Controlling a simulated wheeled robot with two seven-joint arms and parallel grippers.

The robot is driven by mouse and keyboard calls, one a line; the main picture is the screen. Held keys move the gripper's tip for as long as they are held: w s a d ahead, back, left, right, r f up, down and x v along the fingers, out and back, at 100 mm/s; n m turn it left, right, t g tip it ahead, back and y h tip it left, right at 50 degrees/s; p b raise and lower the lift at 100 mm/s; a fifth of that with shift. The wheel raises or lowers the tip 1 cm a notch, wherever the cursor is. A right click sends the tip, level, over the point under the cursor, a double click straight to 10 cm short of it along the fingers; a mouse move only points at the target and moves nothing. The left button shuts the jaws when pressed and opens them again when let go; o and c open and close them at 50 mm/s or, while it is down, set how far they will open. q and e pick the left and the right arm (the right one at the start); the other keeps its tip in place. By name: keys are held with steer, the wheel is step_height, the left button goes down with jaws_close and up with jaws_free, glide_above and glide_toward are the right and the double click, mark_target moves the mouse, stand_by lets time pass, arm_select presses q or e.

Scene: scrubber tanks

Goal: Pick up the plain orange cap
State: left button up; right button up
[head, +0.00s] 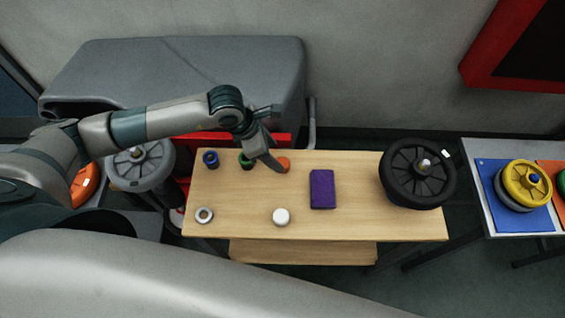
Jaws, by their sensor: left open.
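The plain orange cap (284,164) lies near the back edge of the wooden table, left of the purple block. My left gripper (273,166) reaches in from the left, pointing down, with its fingertips right at the cap's left side. It is open, and its fingers hide part of the cap. I cannot tell whether a finger touches the cap. My right gripper is not in view.
On the wooden table (330,224) are a blue ring (210,159), a green cap (246,163), a grey ring (204,215), a white cap (281,217), a purple block (323,189) and a black wheel (418,173).

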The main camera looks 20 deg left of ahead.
mark_target(283, 162)
arm_select(q)
steer(key=shift+w+d+f+p, duration=0.1)
steer(key=shift+d+f+p, duration=0.2)
steer(key=shift+f+p, duration=0.25)
steer(key=p+x, duration=0.1)
steer(key=x, duration=0.1)
steer(key=shift+w+d+f, duration=0.1)
steer(key=shift+d+f, duration=0.15)
steer(key=shift+f, duration=0.05)
steer(key=shift+w+d+f, duration=0.1)
steer(key=shift+f, duration=0.4)
steer(key=c, duration=1.1)
